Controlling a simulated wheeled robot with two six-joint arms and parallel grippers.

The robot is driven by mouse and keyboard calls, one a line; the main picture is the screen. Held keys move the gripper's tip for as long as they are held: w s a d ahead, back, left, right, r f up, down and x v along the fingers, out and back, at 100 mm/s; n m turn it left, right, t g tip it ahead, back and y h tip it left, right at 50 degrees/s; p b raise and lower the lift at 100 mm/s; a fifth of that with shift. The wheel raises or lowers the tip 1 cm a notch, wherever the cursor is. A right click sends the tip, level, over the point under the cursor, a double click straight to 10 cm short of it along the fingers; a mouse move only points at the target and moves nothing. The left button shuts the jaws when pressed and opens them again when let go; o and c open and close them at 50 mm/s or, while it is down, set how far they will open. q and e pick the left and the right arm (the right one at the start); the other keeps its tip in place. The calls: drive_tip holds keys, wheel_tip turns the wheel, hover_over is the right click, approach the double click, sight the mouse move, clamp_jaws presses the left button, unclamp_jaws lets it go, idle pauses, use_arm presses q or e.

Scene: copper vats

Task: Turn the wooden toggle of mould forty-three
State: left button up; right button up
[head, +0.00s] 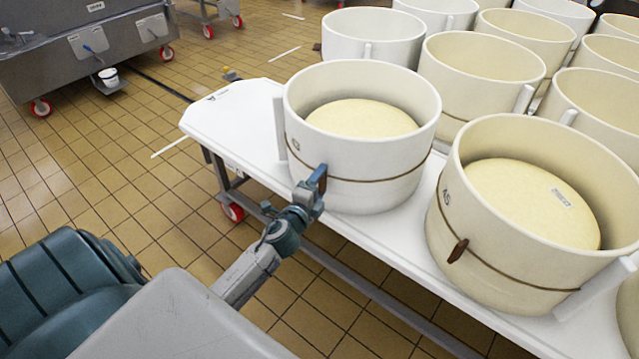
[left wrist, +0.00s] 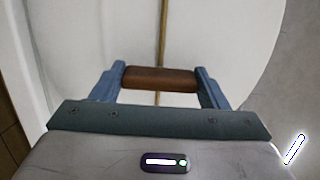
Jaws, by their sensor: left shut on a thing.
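The mould (head: 385,192) is a white round tub with a pale cheese (head: 362,118) inside and a thin brown cord (head: 375,180) around it. A number is marked on its left side, too small to read surely. Its brown wooden toggle (head: 322,178) sits at the cord on the near left wall. My left gripper (head: 312,188) is at that toggle. In the left wrist view, the blue fingers are shut on the two ends of the toggle (left wrist: 160,79), which lies crosswise to the cord (left wrist: 163,35). My right gripper is not in view.
A mould marked 45 (head: 500,265) with its own toggle (head: 458,250) stands to the right. Several other moulds (head: 480,60) stand behind. All are on a white-topped table (head: 225,118). The tiled floor (head: 110,150) is open at left, with a steel vat (head: 75,50) beyond.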

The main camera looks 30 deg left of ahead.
use_arm(q)
drive_tip(key=o, duration=1)
drive_tip(key=shift+s+f, duration=0.15)
drive_tip(key=shift+s, duration=0.35)
drive_tip(key=s, duration=0.1)
drive_tip(key=s+b, duration=0.1)
drive_tip(key=s, duration=0.2)
drive_tip(key=shift+s+d+f+b, duration=0.1)
drive_tip(key=shift+s+d+b, duration=0.2)
drive_tip(key=shift+d+b, duration=0.1)
drive_tip(key=b, duration=0.1)
approach(319, 186)
drive_tip(key=shift+s+d, duration=0.1)
drive_tip(key=shift+s, duration=0.15)
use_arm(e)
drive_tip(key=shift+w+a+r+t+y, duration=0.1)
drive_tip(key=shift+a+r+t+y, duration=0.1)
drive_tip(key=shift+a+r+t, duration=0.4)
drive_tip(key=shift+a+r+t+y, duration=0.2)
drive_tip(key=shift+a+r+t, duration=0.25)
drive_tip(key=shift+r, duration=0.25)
